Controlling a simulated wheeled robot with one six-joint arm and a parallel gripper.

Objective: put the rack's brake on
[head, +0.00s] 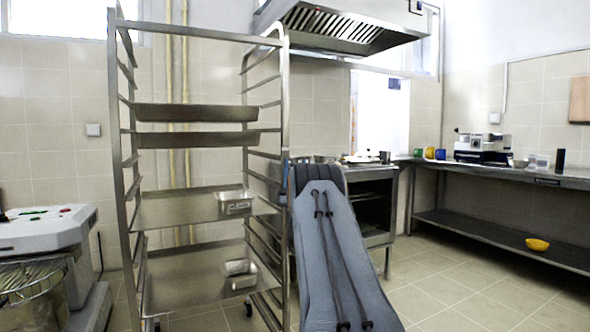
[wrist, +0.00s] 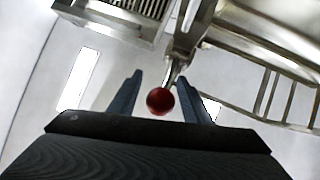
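The rack (head: 285,110) is a tall steel frame on castors, standing left of centre in the head view. Parts of its steel frame also show at the right of the wrist view (wrist: 265,95). A red ball knob (wrist: 160,101) on a bent metal lever appears between the two fingers of my gripper (wrist: 160,95) in the wrist view. The fingers are apart, with gaps visible on both sides of the knob. Whether the knob lies fully between the tips or beyond them is hard to tell. My gripper is not clearly visible in the head view, where my blue-grey arm stands in front.
The rack carries several trays (head: 197,139) and two small steel pans (head: 236,203). An oven (head: 370,205) stands behind my arm, with a hood (head: 345,25) above. A steel counter (head: 480,170) runs along the right wall. The floor at front right is clear.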

